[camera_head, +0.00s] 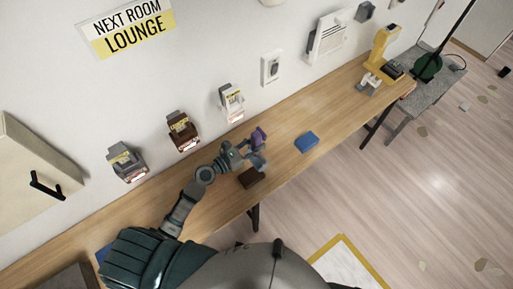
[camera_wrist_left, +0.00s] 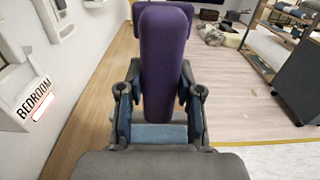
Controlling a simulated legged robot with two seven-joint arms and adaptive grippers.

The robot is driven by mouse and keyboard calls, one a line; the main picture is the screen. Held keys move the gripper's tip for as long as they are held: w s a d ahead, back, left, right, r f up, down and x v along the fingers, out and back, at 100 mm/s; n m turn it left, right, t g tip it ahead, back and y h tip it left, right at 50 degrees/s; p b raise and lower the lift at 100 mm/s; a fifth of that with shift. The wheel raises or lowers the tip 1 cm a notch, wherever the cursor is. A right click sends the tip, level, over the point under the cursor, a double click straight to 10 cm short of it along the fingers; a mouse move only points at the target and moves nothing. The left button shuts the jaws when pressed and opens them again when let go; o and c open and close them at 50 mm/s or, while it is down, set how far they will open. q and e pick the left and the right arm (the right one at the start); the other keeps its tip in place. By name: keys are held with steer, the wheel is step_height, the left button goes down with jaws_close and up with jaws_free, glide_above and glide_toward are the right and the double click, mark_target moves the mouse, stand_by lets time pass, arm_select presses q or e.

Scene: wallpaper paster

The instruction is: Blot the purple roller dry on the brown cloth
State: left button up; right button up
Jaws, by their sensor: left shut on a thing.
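The purple roller (camera_head: 258,138) is held in my left gripper (camera_head: 251,157) above the wooden table. In the left wrist view the roller (camera_wrist_left: 165,60) stands up large between the two fingers of my left gripper (camera_wrist_left: 160,105), which are shut on it. The brown cloth (camera_head: 251,178) lies on the table just below the gripper in the head view, near the front edge. The roller shows apart from the cloth in the head view. How high it is above the table is hard to tell. My right gripper is not in view.
A blue cloth (camera_head: 306,142) lies on the table (camera_head: 335,115) to the right. Several small holders line the wall, including a brown one (camera_head: 183,131) and a white one (camera_head: 231,102). A yellow device (camera_head: 382,50) stands at the far end. The table between is clear.

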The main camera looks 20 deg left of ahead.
arm_select(q)
step_height(320, 180, down, 5)
steer(key=b, duration=0.3)
steer(key=shift+a+r, duration=0.1)
steer(key=shift+a, duration=0.05)
steer(key=shift+f+b, duration=0.95)
steer(key=shift+f, duration=0.4)
steer(key=shift+f, duration=0.8)
stand_by(0.7)
steer(key=shift+s, duration=0.1)
